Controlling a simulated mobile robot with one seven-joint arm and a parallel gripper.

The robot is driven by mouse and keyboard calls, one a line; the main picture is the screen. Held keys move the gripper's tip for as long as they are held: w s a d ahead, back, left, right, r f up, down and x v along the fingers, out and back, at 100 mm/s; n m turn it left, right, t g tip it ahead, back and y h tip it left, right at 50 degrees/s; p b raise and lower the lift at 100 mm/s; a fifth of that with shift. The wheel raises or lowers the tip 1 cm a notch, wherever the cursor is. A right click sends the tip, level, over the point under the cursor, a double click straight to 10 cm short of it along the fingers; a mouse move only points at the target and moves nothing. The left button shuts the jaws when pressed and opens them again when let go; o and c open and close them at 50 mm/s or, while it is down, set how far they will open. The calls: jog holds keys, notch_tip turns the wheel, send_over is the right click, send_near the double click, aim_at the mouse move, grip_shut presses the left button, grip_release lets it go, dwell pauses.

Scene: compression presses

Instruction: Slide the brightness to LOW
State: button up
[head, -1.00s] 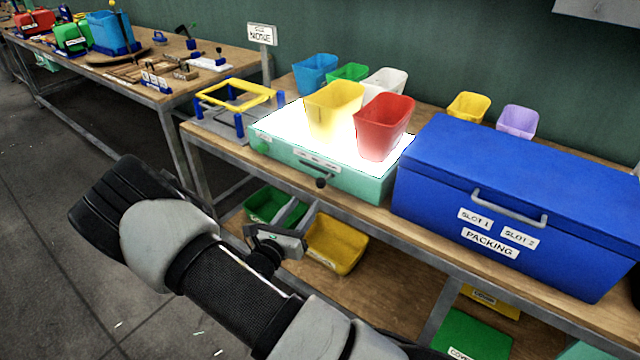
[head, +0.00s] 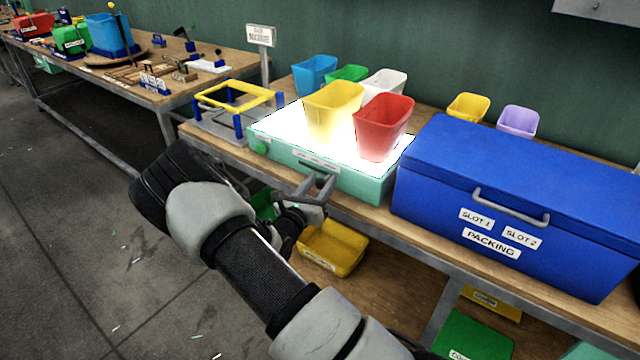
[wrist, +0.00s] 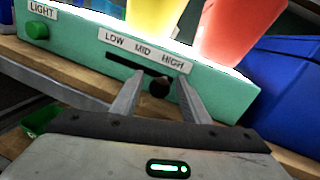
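The teal light box (head: 345,183) has a glowing white top. In the wrist view its front (wrist: 225,88) carries a dark slot (wrist: 130,64) under a label strip (wrist: 143,50) reading LOW, MID, HIGH from left to right. The black slider knob (wrist: 159,86) is at the right part of the slot, below MID and HIGH. My gripper (wrist: 161,76) is open, with one finger on each side of the knob. A gap shows on both sides.
A yellow cup (head: 333,108) and a red cup (head: 383,125) stand on the lit top. A blue PACKING chest (head: 430,200) stands close on the right. A green LIGHT button (wrist: 37,29) is left of the slot. A yellow bin (head: 335,248) is below.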

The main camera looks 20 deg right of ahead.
grip_shut()
jog(key=w+a, duration=0.2)
jog(key=w+a+b, duration=0.1)
jog(key=w, duration=0.2)
jog(key=w+a+b, duration=0.1)
jog(key=w+a, duration=0.1)
jog(key=w, duration=0.1)
jog(key=shift+w+a, duration=0.2)
jog(key=shift+a, duration=0.1)
jog(key=shift+w+a+r, duration=0.1)
jog(key=shift+w+a, duration=0.05)
jog(key=shift+o, duration=0.6)
grip_release()
jog(key=shift+w, duration=0.1)
jog(key=p+v, duration=0.1)
jog(key=v, duration=1.6)
jog(key=shift+p, duration=0.4)
